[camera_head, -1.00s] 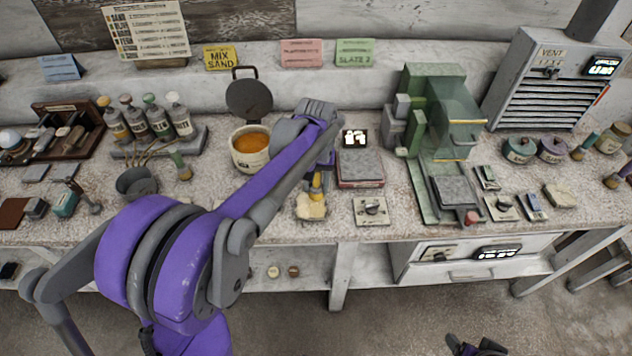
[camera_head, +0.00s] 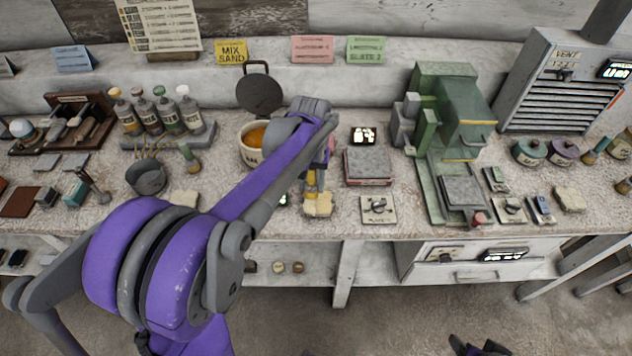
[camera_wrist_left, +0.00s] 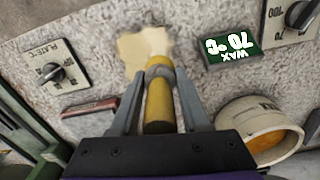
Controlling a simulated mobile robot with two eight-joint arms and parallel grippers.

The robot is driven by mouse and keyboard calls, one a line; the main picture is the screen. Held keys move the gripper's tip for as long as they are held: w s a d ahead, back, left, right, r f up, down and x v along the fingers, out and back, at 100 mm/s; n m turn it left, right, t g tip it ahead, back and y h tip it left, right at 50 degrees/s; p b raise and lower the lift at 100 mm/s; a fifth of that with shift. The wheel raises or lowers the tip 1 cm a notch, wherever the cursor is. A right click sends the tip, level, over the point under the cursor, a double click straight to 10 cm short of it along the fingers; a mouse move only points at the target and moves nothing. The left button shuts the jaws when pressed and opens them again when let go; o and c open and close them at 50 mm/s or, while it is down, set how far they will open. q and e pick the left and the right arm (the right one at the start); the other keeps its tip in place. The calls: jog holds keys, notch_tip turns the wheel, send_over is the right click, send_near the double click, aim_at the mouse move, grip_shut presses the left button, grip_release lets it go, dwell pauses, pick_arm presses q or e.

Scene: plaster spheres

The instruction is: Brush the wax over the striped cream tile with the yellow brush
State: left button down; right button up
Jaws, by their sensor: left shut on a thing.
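My left gripper (camera_head: 312,176) is shut on the yellow brush (camera_wrist_left: 160,105), whose handle lies between both fingers in the left wrist view. In the head view the brush points down at a cream tile (camera_head: 319,208) on the bench. The tile also shows past the brush head in the left wrist view (camera_wrist_left: 131,50); I cannot make out stripes or whether the bristles touch it. The pot of orange wax (camera_head: 250,152) stands open behind my arm and shows at right in the left wrist view (camera_wrist_left: 262,132). A dark part at the bottom edge may be my right gripper (camera_head: 478,347).
A grey slab on a red-edged plate (camera_head: 367,166) and a knob panel (camera_head: 379,209) stand right of the tile. A green machine (camera_head: 447,115) is farther right. Other cream pieces lie at left (camera_head: 185,198) and far right (camera_head: 570,199). A dark cup (camera_head: 146,177) stands left.

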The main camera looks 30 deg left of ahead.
pick_arm(q)
jog(key=shift+f+b, duration=0.4)
jog(key=shift+f, duration=0.2)
dwell(0.4)
jog(key=shift+s+d, duration=0.5)
jog(key=shift+s, duration=0.25)
jog(key=shift+w, duration=0.1)
jog(key=shift+w+a, duration=0.5)
jog(key=shift+w, duration=0.25)
jog(key=shift+w+a, duration=0.5)
jog(key=shift+w, duration=0.25)
jog(key=shift+s+d, duration=0.5)
jog(key=shift+s, duration=0.35)
jog(key=shift+s+d, duration=0.5)
jog(key=shift+s, duration=0.3)
jog(key=shift+w, duration=0.1)
jog(key=shift+w+a, duration=0.5)
jog(key=shift+w, duration=0.3)
jog(key=shift+w+a, duration=0.5)
jog(key=shift+w, duration=0.25)
